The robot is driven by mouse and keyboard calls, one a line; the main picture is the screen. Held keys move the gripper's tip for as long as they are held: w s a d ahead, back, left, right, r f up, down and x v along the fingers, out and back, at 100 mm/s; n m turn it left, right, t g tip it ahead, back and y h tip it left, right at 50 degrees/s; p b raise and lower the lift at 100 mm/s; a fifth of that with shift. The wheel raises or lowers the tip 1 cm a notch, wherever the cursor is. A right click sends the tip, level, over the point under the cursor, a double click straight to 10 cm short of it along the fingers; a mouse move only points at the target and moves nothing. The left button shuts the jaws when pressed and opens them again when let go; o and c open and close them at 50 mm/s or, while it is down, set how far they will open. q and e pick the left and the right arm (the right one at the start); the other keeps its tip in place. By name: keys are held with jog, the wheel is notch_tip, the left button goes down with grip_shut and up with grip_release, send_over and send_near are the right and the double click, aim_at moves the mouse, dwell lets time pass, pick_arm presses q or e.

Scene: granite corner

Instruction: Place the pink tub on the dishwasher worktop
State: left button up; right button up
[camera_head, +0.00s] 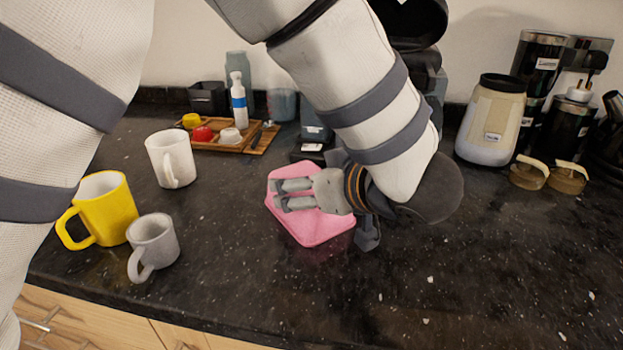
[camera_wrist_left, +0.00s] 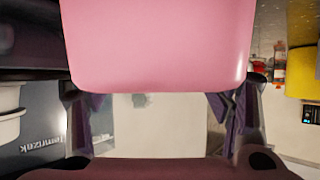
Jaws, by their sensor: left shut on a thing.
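The pink tub (camera_head: 318,230) is at the middle of the dark speckled worktop (camera_head: 480,260) in the head view. I cannot tell whether it rests on the worktop or is just above it. My left gripper (camera_head: 276,194) lies over the tub, fingers pointing left, shut on it. The arm comes down over the scene and hides part of the tub. In the left wrist view the pink tub (camera_wrist_left: 160,45) fills the upper middle, between the fingers (camera_wrist_left: 160,115). My right gripper is not in view.
A white mug (camera_head: 171,158), yellow mug (camera_head: 105,208) and grey mug (camera_head: 153,246) stand left. A wooden tray (camera_head: 240,144) with small items is behind. A cream canister (camera_head: 490,120) and two small lidded jars (camera_head: 530,173) stand at right. The front right worktop is clear.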

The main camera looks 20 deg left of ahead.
pick_arm(q)
jog(key=o, duration=1.2)
jog(key=shift+c, duration=0.2)
